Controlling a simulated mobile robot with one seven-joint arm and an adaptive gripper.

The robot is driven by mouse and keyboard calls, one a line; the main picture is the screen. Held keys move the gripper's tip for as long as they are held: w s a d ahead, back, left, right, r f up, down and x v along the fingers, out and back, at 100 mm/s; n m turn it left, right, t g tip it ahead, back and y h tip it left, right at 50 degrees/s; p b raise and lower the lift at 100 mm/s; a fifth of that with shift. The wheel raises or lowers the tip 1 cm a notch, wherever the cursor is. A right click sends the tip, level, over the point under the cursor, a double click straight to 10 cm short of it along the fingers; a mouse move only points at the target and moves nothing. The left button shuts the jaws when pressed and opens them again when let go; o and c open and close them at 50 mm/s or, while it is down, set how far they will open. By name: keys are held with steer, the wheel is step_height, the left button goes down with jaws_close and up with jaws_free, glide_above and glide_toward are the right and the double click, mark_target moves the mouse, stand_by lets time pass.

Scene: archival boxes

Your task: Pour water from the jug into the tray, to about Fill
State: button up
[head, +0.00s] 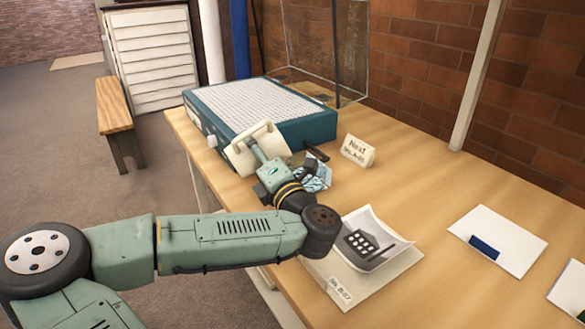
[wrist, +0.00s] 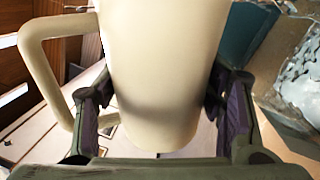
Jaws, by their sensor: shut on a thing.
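A cream jug (head: 242,158) with a loop handle is held in my gripper (head: 256,157), beside the near side of a teal box with a white gridded top (head: 258,105). That box may be the tray; no fill mark is readable. The jug looks tilted in the head view. In the wrist view the jug (wrist: 165,70) fills the middle between the two fingers of my gripper (wrist: 155,95), with its handle at the left. The inside of the jug is hidden, and no water or stream shows.
A crumpled bluish-clear packet (head: 318,178) lies right of my gripper. A small sign (head: 358,150) stands behind it. Papers (head: 365,245) and a white card (head: 497,240) lie on the wooden table (head: 415,185). A clear glass case (head: 325,45) stands behind the box.

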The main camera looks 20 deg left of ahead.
steer(key=shift+r+m, duration=0.2)
steer(key=shift+m, duration=0.1)
steer(key=shift+w+d+f+m, duration=0.1)
steer(key=shift+w+d+m, duration=0.15)
steer(key=shift+w+m, duration=0.15)
stand_by(0.6)
steer(key=shift+a+m, duration=0.3)
steer(key=shift+w+d+f+m+t, duration=0.1)
steer(key=shift+w+f+m+t, duration=0.05)
steer(key=shift+m+t, duration=0.15)
stand_by(0.3)
steer(key=shift+w+m+p, duration=0.1)
steer(key=shift+m+p, duration=0.2)
steer(key=shift+p, duration=0.15)
steer(key=s+n, duration=0.1)
steer(key=s+a+n, duration=0.1)
steer(key=n, duration=0.1)
steer(key=shift+a+b, duration=0.3)
steer(key=shift+b, duration=0.05)
steer(key=shift+w+d+f+n+b, duration=0.2)
steer(key=shift+f+n+b, duration=0.55)
steer(key=shift+b, duration=0.35)
steer(key=shift+r+n+g, duration=0.5)
steer(key=shift+r+n, duration=0.45)
steer(key=shift+n, duration=0.1)
